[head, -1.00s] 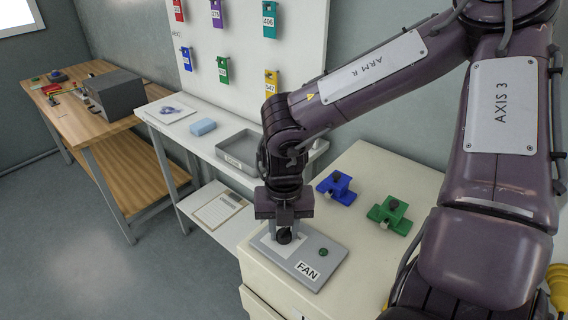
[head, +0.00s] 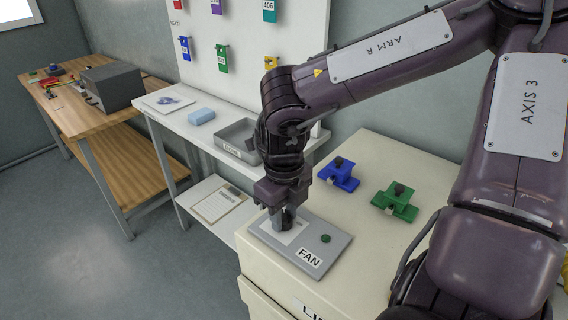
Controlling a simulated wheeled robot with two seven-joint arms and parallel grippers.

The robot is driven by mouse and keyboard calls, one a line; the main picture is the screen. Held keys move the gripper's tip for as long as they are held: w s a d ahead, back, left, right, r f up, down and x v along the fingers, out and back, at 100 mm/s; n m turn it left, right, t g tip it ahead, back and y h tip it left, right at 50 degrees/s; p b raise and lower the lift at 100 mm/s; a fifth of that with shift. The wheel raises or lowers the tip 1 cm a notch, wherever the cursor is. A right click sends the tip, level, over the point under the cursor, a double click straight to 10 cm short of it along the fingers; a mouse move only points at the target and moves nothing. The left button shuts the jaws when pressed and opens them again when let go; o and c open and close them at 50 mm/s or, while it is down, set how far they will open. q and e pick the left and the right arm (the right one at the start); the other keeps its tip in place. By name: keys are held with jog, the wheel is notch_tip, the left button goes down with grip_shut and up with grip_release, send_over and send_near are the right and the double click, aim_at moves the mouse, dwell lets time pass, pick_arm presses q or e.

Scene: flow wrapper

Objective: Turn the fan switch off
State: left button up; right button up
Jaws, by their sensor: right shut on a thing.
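The fan switch panel (head: 322,243) is a grey plate labelled FAN, lying on top of the cream cabinet. A green round button or lamp (head: 325,239) sits on its right part. My right gripper (head: 283,219) points down over the left part of the plate and is shut on the dark switch knob, which its fingers mostly hide. The knob's exact angle cannot be told. My left gripper is not in view.
A blue block device (head: 339,175) and a green one (head: 396,203) stand behind the panel on the cabinet (head: 385,158). To the left, a white shelf table holds a grey tray (head: 236,135) and a light blue block (head: 201,116). A wooden bench (head: 82,122) stands farther left.

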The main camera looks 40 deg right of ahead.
aim_at(284, 214)
jog(key=shift+n, duration=0.3)
dwell(0.4)
jog(key=o, duration=1)
jog(key=shift+c, duration=0.2)
notch_tip(284, 214, up, 8)
jog(key=shift+f, duration=0.1)
